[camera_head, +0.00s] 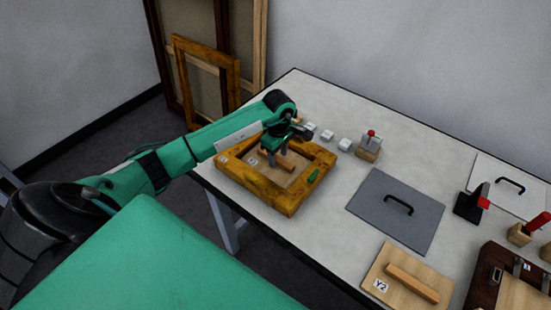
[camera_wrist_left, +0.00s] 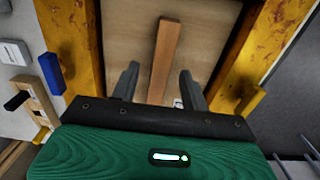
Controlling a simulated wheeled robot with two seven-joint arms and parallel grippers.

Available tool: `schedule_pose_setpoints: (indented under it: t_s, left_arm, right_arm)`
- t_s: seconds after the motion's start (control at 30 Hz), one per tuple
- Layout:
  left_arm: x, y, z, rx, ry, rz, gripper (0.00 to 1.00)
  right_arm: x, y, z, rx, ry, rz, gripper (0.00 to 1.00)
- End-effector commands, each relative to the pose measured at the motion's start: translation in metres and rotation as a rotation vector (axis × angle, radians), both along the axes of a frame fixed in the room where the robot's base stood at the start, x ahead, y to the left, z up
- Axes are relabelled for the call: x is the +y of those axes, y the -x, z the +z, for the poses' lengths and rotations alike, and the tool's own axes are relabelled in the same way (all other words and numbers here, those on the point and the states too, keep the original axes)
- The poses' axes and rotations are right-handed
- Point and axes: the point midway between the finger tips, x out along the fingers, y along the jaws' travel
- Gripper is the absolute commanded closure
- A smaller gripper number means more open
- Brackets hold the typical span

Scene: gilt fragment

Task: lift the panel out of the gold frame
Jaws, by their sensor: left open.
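The gold frame (camera_head: 290,205) lies flat on the near left part of the table. The panel (camera_head: 293,178), pale wood with a raised wooden bar (camera_head: 276,158) across it, sits inside the frame. In the left wrist view the panel (camera_wrist_left: 135,50) lies between the gold sides of the frame (camera_wrist_left: 75,45), and the bar (camera_wrist_left: 165,50) runs up the middle. My left gripper (camera_head: 277,150) is over the panel. In the left wrist view its two fingers (camera_wrist_left: 157,85) stand apart, one on each side of the bar, with gaps to it. My right gripper is not seen.
A grey plate with a black handle (camera_head: 380,215) lies right of the frame. A wooden board labelled Y2 (camera_head: 385,285) lies near the front edge. A small block with a red knob (camera_head: 368,148) and several small white blocks (camera_head: 327,136) stand behind the frame.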

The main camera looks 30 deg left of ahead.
Motion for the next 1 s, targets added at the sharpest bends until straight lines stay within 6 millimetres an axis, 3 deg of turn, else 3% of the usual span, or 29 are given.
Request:
schedule_pose_setpoints:
  t_s: [0.33, 0.57, 1.0]
  left_arm:
    - [0.0000, 0.0001, -0.0101, 0.000, -0.001, 0.000, 0.55]
    - [0.0001, 0.0002, -0.0098, 0.000, -0.001, 0.000, 1.00]
    - [0.0006, -0.0009, -0.0025, -0.004, -0.001, 0.000, 1.00]
  right_arm:
    - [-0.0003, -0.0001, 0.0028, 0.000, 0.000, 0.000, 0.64]
    - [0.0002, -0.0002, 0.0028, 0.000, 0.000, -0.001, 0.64]
    - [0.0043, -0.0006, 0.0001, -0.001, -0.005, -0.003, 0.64]
